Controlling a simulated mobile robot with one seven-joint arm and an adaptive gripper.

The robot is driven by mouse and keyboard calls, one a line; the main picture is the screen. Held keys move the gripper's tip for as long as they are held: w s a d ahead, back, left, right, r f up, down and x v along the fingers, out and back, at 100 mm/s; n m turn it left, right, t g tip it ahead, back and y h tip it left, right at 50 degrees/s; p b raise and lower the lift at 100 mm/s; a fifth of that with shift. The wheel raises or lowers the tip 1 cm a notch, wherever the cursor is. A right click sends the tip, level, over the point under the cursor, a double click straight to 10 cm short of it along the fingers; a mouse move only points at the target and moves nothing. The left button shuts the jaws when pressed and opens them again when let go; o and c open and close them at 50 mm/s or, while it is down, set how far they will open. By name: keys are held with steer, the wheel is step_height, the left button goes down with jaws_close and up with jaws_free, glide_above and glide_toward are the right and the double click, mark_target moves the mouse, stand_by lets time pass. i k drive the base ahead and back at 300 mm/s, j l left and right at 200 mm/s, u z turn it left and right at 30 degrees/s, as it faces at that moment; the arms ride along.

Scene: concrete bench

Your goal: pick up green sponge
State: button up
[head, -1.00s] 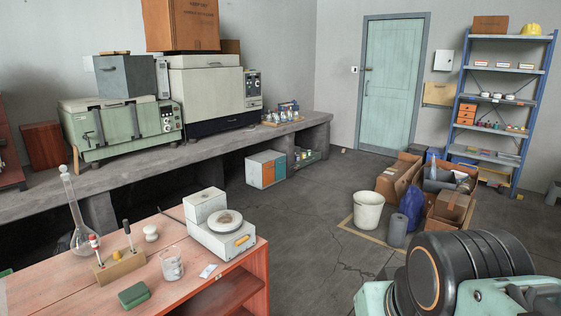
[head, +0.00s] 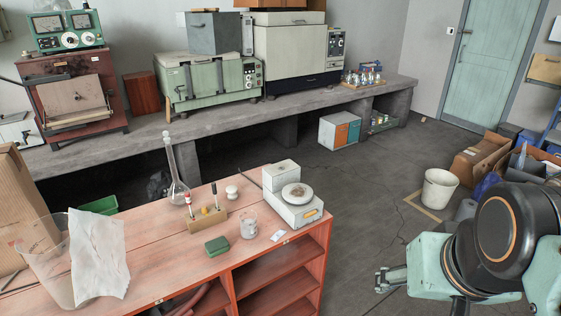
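The green sponge (head: 217,246) is a small dark green block lying flat on the red wooden bench top, near its front edge. It stands just left of a glass beaker (head: 249,226) and in front of a wooden block holding upright tools (head: 207,220). Nothing covers it. My arm shows at the lower right, and what looks like my gripper (head: 384,281) is at its left side, low and well to the right of the bench, apart from the sponge. Its fingers are too small and unclear to tell open from shut.
On the bench are a tall flask (head: 178,190), a white stirrer plate (head: 293,208), a small white knob-like object (head: 232,192) and, at left, a clear bin with crumpled paper (head: 98,258). A white bucket (head: 439,189) stands on the floor. The floor between bench and bucket is clear.

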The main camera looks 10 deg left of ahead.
mark_target(216, 247)
steer(key=u, duration=1.3)
steer(key=i+j+z, duration=0.1)
steer(key=i, duration=0.2)
steer(key=i+j+z, duration=0.15)
steer(key=i+j, duration=0.1)
steer(key=i, duration=0.1)
